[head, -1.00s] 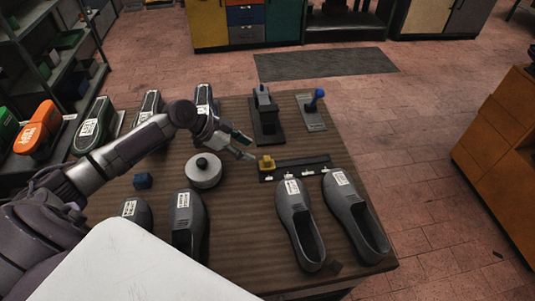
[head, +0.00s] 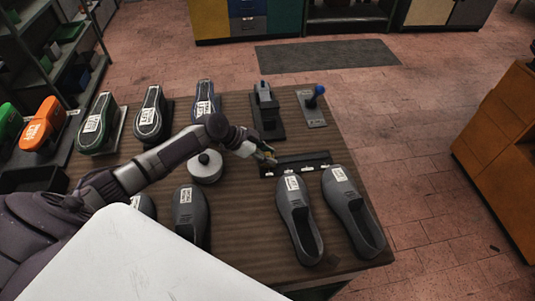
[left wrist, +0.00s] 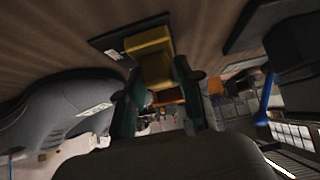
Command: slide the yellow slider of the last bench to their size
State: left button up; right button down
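The yellow slider (left wrist: 152,52) shows clearly in the left wrist view, at the end of the dark rail of the bench (head: 308,162). The rail has small white marks along its front edge and lies behind the pair of grey shoes. My left gripper (head: 268,156) is at the left end of the rail and mostly hides the slider in the head view. In the left wrist view its green-padded fingers (left wrist: 157,82) stand open on either side of the slider, with what look like small gaps. My right gripper is not in view.
Grey shoes (head: 296,220) and (head: 352,212) lie in front of the rail. A round grey piece with a dark knob (head: 206,168) sits left of it. A dark press (head: 267,112) and a blue-knobbed lever (head: 315,98) stand behind. Several lasts (head: 150,115) line the back left.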

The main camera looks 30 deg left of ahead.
pick_arm(q)
grip_shut()
jog(key=w+d+b, duration=0.2)
jog(key=w+d, duration=0.1)
jog(key=d, duration=0.2)
jog(key=w+d+b, duration=0.3)
jog(key=w+d, duration=0.1)
jog(key=w+d+b, duration=0.3)
jog(key=w+d, duration=0.1)
jog(key=d, duration=0.1)
jog(key=shift+d, duration=0.3)
jog(key=shift+r, duration=0.1)
jog(key=shift+o, duration=0.7)
grip_release()
jog(key=o, duration=0.4)
jog(key=shift+w+d, duration=0.15)
